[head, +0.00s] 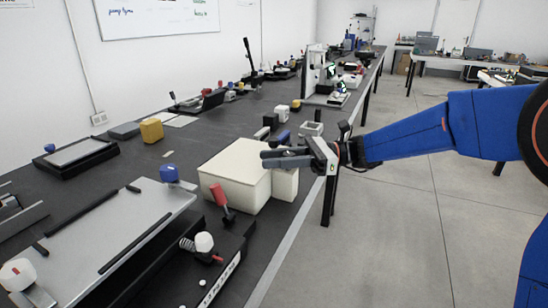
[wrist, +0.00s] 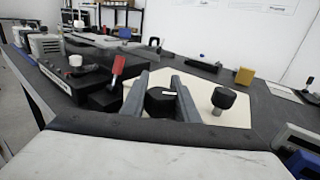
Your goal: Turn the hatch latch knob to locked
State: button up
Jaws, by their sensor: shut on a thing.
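In the wrist view, the dark latch knob (wrist: 161,101) with a short white mark on top stands on the cream face of the hatch box (wrist: 240,114). The white mark points roughly sideways. My gripper (wrist: 160,88) has one grey finger on each side of the knob and is shut on it. In the head view, my gripper (head: 275,157) reaches in from the right at the cream box (head: 228,170), and the knob is hidden behind the fingers. A second black round-headed knob (wrist: 223,98) stands on the box to the right in the wrist view.
A red-handled lever (head: 219,197) stands close to the box's near side. A grey panel (head: 110,235) with a blue knob (head: 169,173) lies at the left. A yellow block (head: 151,130) and several fixtures stand farther back.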

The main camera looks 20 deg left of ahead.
jog(key=shift+s+d+n+g+h, duration=0.2)
jog(key=shift+n+g+h, duration=0.7)
jog(key=shift+g, duration=0.1)
jog(key=shift+s+d+n+g+h, duration=0.15)
jog(key=shift+n+g+h, duration=0.75)
jog(key=shift+g, duration=0.1)
jog(key=shift+s+d+n+g+h, duration=0.2)
jog(key=shift+n+g+h, duration=0.6)
jog(key=shift+g+h, duration=0.15)
jog(key=o, duration=1.1)
jog(key=shift+c, duration=0.2)
jog(key=shift+d, duration=0.1)
